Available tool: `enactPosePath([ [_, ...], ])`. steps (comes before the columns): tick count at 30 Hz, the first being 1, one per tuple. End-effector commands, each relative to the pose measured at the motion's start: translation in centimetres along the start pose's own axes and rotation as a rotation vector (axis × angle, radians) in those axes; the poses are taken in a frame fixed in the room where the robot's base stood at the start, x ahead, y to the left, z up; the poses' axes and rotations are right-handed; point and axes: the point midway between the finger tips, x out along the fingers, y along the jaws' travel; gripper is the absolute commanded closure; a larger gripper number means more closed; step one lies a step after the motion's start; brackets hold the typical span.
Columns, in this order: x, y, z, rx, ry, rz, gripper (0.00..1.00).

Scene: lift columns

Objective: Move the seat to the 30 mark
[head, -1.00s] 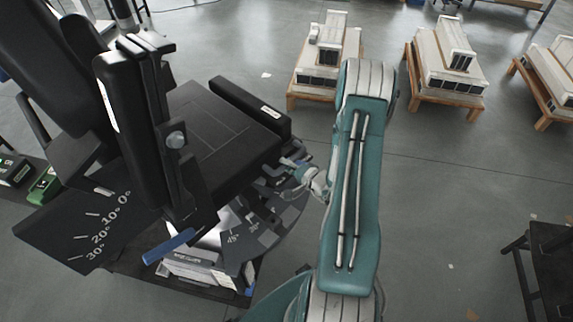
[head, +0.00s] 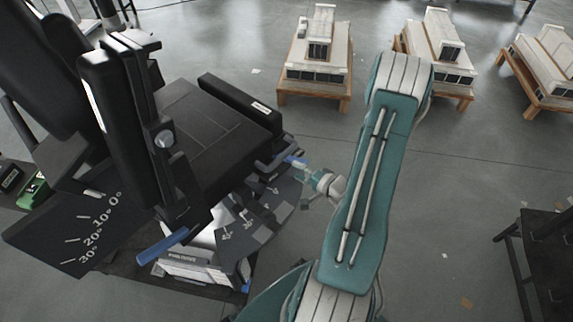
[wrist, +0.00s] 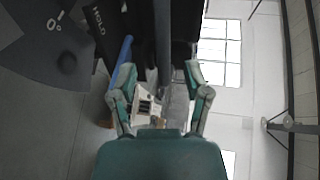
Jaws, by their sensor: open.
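The black seat (head: 205,125) of the chair is at the left in the head view, roughly level. A dark scale plate (head: 262,215) with degree marks, 45 and 30 among them, lies below its right edge; I cannot read which mark the seat is at. A blue-tipped lever (head: 294,161) sticks out by the seat's front right corner. My gripper (head: 300,184) is open, close to that lever. In the wrist view, my gripper (wrist: 162,82) has its fingers spread, and a blue handle (wrist: 122,58) shows at the left finger; contact is unclear.
A second blue lever (head: 168,245) and a backrest scale (head: 75,232) marked 0 to 30 are at the lower left. The black side pad (head: 125,125) stands upright beside the seat. White models on wooden stands (head: 316,60) are behind. Floor to the right is clear up to a dark table (head: 545,250).

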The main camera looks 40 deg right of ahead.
Motion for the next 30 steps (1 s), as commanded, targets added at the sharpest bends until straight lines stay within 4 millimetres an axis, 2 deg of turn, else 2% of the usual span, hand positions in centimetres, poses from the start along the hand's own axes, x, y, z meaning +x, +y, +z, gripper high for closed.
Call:
enactPosePath([
  [3, -1.9, 0.1, -0.1, 0.003, 0.004, 0.001, 0.38],
  [9, -3.6, 0.1, 0.0, 0.002, 0.000, 0.001, 0.38],
  [30, -3.7, 0.1, 0.1, 0.001, -0.001, 0.001, 0.38],
])
